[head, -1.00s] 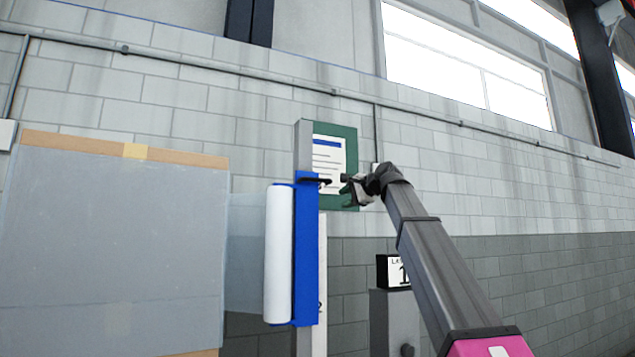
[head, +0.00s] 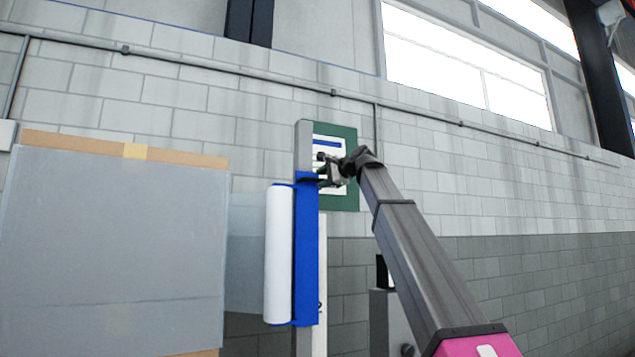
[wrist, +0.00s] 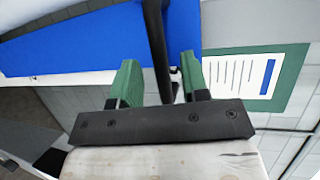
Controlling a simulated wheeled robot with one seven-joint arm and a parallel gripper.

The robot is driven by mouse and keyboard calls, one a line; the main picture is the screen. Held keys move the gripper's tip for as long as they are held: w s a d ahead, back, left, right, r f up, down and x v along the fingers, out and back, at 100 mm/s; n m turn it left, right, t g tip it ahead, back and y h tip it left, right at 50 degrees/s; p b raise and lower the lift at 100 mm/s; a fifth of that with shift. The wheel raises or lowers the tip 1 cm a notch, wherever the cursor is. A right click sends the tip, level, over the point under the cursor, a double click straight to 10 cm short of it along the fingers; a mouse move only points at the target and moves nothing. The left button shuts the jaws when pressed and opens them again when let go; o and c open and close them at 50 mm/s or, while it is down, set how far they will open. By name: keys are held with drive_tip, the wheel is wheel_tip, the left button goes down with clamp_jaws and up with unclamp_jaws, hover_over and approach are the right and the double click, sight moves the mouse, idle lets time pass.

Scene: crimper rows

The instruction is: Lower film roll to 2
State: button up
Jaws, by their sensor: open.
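The white film roll (head: 279,255) stands upright on a blue carriage (head: 307,260) on a grey mast (head: 303,145). A pale strip (head: 322,280) beside the mast carries markings, mostly too small to read. A black handle (head: 309,181) sticks out near the carriage top. My gripper (head: 328,170) is at this handle. In the wrist view, the green fingers of my gripper (wrist: 159,68) are open, with the black handle (wrist: 156,45) running between them, apparently not clamped. The blue carriage (wrist: 80,38) lies beyond the fingertips.
A film-wrapped load (head: 110,240) stands left of the roll, with film stretched between them. A green board with a white sheet (head: 350,190) hangs behind my gripper. A grey post (head: 380,320) with a black box stands right of the mast, partly behind my arm.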

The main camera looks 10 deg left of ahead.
drive_tip(key=shift+x, duration=1.35)
drive_tip(key=shift+c, duration=0.3)
clamp_jaws()
wheel_tip(320, 180, down, 45)
drive_tip(key=shift+o, duration=0.3)
unclamp_jaws()
